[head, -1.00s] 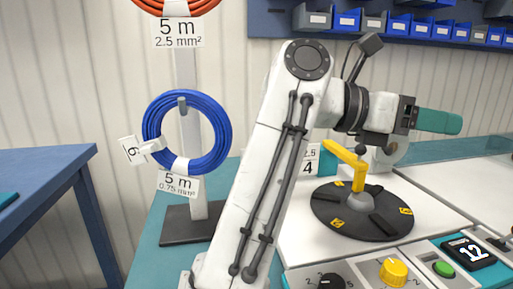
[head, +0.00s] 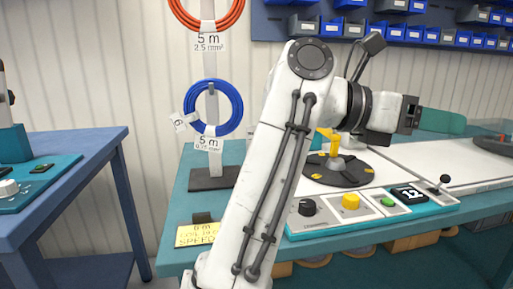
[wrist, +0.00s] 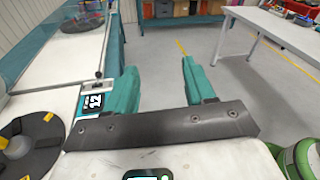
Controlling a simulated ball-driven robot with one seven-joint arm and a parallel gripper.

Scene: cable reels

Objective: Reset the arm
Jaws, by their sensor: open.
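My arm rises through the middle of the head view, bent at the elbow, with the forearm pointing right. My gripper (wrist: 160,88) shows in the wrist view as two teal fingers spread wide apart, with nothing between them but floor beyond. In the head view one teal finger (head: 442,121) shows at the right. The gripper is clear of the bench and touches nothing that I can see.
A blue coil (head: 215,92) and an orange coil (head: 232,22) hang on a stand. The black turntable (head: 338,172) and control panel (head: 372,208) sit on the teal bench. A blue table (head: 75,150) stands left. In the wrist view, open floor (wrist: 225,65) and a white table (wrist: 278,32) lie beyond.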

